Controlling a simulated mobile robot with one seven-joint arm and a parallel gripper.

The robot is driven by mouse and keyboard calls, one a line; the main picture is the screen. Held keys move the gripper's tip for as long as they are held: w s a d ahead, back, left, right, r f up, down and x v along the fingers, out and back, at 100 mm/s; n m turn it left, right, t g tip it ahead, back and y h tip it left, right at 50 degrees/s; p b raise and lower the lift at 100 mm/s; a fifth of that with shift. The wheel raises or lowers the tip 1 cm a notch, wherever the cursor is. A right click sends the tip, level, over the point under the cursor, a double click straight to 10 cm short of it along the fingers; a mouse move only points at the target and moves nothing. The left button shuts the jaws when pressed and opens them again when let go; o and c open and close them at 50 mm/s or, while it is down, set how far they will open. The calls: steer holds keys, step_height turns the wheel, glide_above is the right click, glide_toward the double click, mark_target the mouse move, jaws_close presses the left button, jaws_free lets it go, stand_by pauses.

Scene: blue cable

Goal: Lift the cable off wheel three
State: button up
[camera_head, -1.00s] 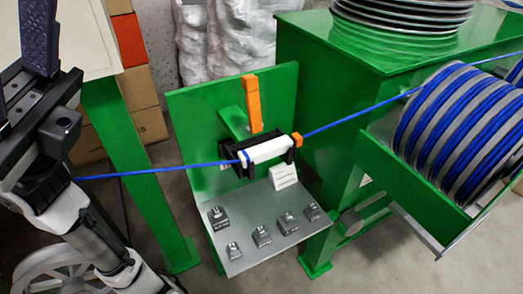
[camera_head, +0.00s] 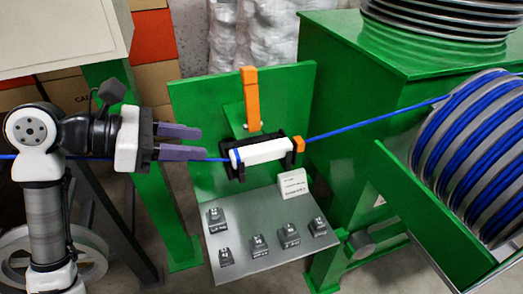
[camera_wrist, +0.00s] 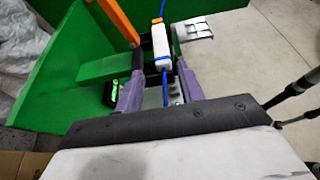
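The blue cable (camera_head: 355,126) runs from the big reel, past a white roller (camera_head: 262,151) in a black holder, and on leftward behind my arm. I see no number marking wheel three. My gripper (camera_head: 199,142) is left of the roller, fingers pointing at it, open with nothing gripped. In the wrist view the cable (camera_wrist: 164,88) runs lengthwise between the parted purple fingers of my gripper (camera_wrist: 160,72), with the white roller (camera_wrist: 160,42) just beyond. I cannot tell whether the cable is at finger height or lower.
An orange lever (camera_head: 250,98) stands on the green panel (camera_head: 195,103) behind the roller. A grey shelf (camera_head: 265,207) below holds several small labelled blocks and a white card (camera_head: 293,183). A large cable reel (camera_head: 470,150) stands right, beside a green cabinet (camera_head: 345,75).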

mark_target(254, 149)
steer(key=p+x, duration=0.2)
steer(key=x, duration=1)
steer(key=shift+s+r+p, duration=0.1)
steer(key=shift+p, duration=0.2)
steer(key=c, duration=0.7)
steer(key=shift+r, duration=0.1)
